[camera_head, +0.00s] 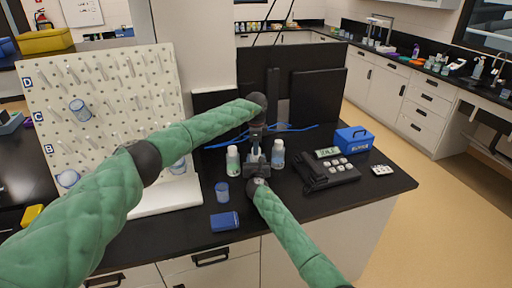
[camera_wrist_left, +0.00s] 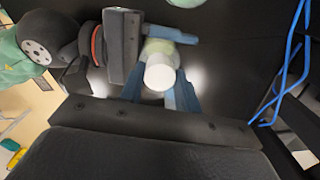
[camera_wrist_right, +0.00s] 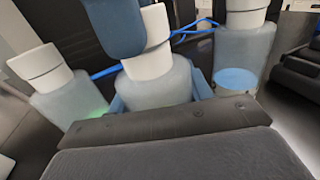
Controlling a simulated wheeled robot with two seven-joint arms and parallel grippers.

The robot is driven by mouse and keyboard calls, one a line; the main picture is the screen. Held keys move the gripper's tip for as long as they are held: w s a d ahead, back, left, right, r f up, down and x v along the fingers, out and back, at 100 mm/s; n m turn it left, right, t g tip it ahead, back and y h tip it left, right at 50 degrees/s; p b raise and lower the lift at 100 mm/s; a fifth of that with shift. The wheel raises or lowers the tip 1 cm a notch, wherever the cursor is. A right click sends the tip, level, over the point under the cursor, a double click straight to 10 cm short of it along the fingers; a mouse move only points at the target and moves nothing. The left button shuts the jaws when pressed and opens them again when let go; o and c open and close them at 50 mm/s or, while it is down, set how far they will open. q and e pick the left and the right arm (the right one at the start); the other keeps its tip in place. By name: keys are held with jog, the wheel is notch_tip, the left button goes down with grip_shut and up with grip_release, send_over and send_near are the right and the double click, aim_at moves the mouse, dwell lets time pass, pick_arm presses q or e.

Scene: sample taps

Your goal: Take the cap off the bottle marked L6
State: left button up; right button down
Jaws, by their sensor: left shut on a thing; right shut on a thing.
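The middle bottle (camera_wrist_right: 158,86) is translucent with a white cap (camera_wrist_right: 148,40) on its neck, and it stands upright. My right gripper (camera_head: 257,166) is shut around its body from the front. My left gripper (camera_head: 255,146) comes down from above and is shut on the cap. In the left wrist view the round white cap (camera_wrist_left: 160,73) sits between the left blue fingers. Two similar capped bottles stand to the left (camera_head: 233,161) and right (camera_head: 278,155) of the middle one. I cannot read a mark L6 on any bottle.
A pegboard (camera_head: 105,100) with blue cups stands at left. A blue-rimmed cup (camera_head: 222,192) and a blue box (camera_head: 225,221) lie in front. A black device (camera_head: 330,174), a blue case (camera_head: 355,139) and a blue cable (camera_head: 305,128) are to the right and behind.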

pick_arm(q)
jog(key=o, duration=1.1)
jog(key=shift+c, duration=0.2)
pick_arm(e)
jog(key=shift+a, duration=0.1)
pick_arm(q)
jog(key=shift+r, duration=0.15)
